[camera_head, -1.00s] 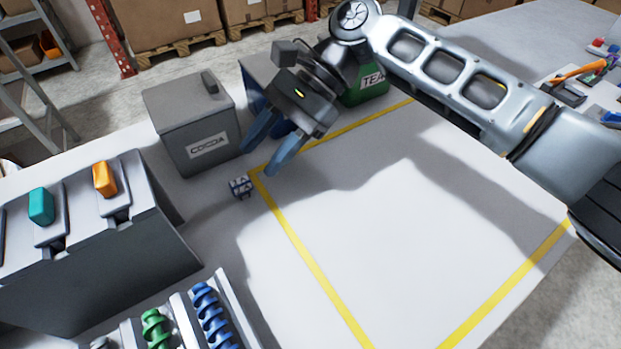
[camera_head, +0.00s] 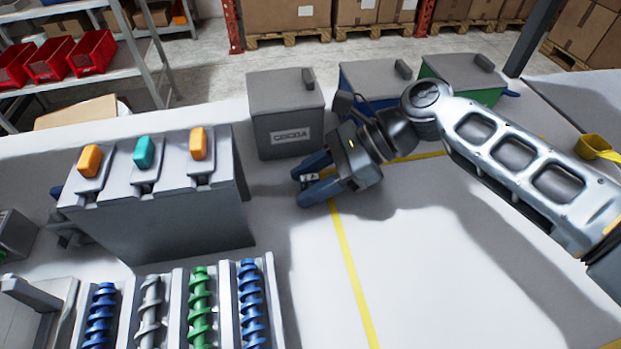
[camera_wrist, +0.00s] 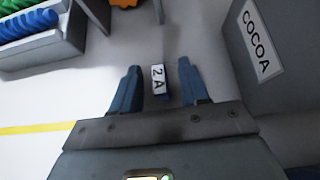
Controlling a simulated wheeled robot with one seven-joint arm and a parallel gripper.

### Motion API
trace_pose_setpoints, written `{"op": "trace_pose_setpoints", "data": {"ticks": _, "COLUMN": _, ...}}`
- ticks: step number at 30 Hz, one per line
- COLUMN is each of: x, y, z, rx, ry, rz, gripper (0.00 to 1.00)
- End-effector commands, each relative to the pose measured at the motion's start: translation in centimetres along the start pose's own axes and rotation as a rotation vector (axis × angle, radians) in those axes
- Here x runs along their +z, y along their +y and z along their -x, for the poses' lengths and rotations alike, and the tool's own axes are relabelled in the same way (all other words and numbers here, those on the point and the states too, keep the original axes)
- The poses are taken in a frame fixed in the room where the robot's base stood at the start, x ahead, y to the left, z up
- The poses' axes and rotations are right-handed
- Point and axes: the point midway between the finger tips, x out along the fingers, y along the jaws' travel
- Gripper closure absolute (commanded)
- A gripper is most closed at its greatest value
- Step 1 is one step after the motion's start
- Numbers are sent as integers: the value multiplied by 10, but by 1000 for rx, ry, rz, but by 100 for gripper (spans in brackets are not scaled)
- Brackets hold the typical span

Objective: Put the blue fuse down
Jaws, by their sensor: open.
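The blue fuse (camera_wrist: 158,81) is a small block with a white "2 A" label, and it sits between the fingers of my gripper (camera_wrist: 157,67) in the wrist view. A gap shows on either side of it. In the head view the fuse (camera_head: 309,177) is partly hidden and shows as a small light patch between the blue fingertips of my gripper (camera_head: 302,184). My gripper is open and low over the white table, just left of the yellow line. I cannot tell whether the fuse touches the table.
A grey COCOA bin (camera_head: 285,105) stands close behind my gripper, with a blue bin (camera_head: 375,80) and a green bin (camera_head: 480,92) to its right. A grey dispenser (camera_head: 165,215) stands left. Augers in trays (camera_head: 250,300) lie in front. The yellow-marked area (camera_head: 450,270) is clear.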

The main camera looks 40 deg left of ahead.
Motion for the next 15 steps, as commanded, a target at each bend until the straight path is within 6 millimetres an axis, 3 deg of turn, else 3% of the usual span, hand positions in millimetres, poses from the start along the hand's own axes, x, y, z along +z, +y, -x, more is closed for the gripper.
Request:
{"op": "trace_pose_setpoints", "data": {"ticks": 6, "x": 0, "y": 0, "z": -1, "rx": 0, "ry": 0, "rz": 0, "gripper": 55}}
{"op": "trace_pose_setpoints", "data": {"ticks": 15, "x": 0, "y": 0, "z": -1, "rx": 0, "ry": 0, "rz": 1, "gripper": 83}}
